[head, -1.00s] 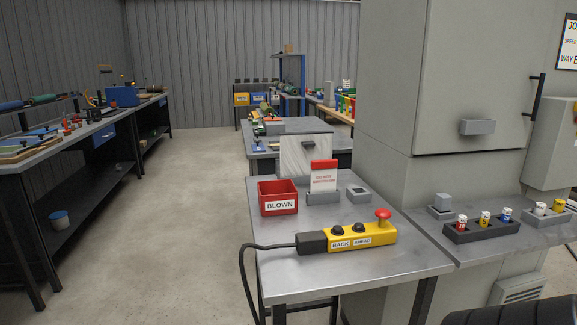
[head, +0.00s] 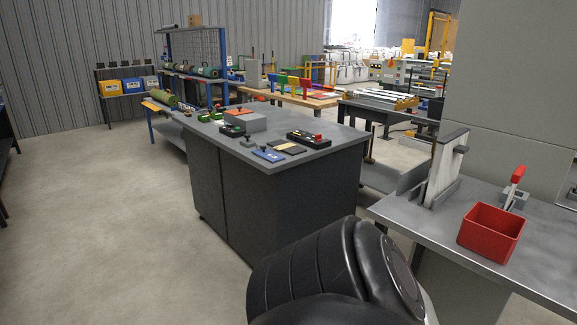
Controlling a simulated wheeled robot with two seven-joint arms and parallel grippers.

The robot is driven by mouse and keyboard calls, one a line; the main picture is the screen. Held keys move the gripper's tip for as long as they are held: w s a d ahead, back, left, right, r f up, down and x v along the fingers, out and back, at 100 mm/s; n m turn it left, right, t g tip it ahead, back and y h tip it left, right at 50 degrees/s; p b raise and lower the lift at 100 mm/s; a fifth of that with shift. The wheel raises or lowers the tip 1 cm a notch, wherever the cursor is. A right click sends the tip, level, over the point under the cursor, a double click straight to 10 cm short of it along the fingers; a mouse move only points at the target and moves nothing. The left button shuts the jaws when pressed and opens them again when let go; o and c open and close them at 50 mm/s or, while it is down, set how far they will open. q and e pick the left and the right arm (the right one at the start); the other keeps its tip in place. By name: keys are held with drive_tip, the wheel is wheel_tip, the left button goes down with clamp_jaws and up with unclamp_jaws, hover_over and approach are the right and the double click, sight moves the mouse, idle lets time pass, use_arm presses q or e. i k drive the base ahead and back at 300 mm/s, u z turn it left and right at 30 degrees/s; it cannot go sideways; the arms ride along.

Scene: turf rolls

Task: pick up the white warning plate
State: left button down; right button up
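Neither of my grippers is in view. A black rounded part of my own arm fills the lower middle, apart from the plate.
A grey upright panel (head: 441,172) in a holder stands left of the plate. A dark cabinet bench (head: 277,195) with small parts is in the middle. A tall grey cabinet (head: 530,90) rises behind the plate. The floor (head: 110,220) at left is clear.

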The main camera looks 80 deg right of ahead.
sight(518, 173)
drive_tip(key=i, duration=0.25)
drive_tip(key=z, duration=1.45)
